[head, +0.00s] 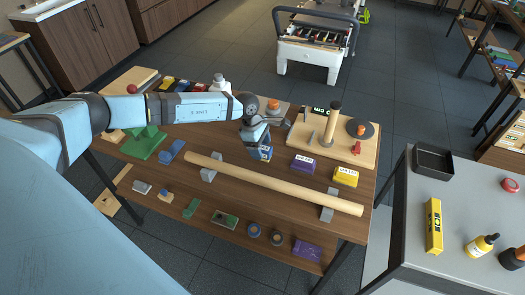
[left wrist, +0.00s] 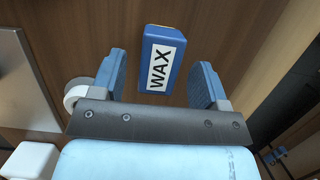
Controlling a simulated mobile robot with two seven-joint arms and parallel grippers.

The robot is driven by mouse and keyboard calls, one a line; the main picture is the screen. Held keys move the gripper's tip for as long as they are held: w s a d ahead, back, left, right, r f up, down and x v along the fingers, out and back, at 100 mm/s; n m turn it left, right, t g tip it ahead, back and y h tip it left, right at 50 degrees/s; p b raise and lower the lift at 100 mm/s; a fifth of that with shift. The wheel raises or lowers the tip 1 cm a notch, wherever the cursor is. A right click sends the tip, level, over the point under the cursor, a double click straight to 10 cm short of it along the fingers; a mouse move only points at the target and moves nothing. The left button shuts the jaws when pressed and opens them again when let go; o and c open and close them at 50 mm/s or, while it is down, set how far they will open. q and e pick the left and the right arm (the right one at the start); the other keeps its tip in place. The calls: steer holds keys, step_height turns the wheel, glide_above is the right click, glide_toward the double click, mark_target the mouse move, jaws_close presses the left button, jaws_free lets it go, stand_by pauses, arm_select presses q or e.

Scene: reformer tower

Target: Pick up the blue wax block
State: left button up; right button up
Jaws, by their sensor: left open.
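The blue wax block (head: 265,155) is on the wooden table, partly hidden beneath my left gripper (head: 257,143) in the head view. In the left wrist view the wax block (left wrist: 149,65) has a white label reading WAX. It appears between the two fingers of my left gripper, with a gap on each side. My left gripper is open and points down at the block. Neither finger visibly touches it. My right gripper is not in view.
A long wooden pole (head: 270,181) on grey supports lies in front of the block. A purple box (head: 303,163) and a yellow box (head: 346,176) stand to its right. A wooden board (head: 325,143) with a post is behind them. A blue object (head: 171,151) lies left.

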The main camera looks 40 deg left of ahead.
mark_target(262, 147)
arm_select(q)
steer(key=x, duration=0.3)
steer(key=shift+w+d, duration=0.1)
steer(key=shift+d, duration=0.05)
steer(key=shift+c, duration=0.5)
steer(key=c, duration=0.9)
step_height(262, 147, up, 20)
steer(key=shift+b, duration=1.1)
steer(key=o, duration=0.4)
steer(key=c, duration=0.3)
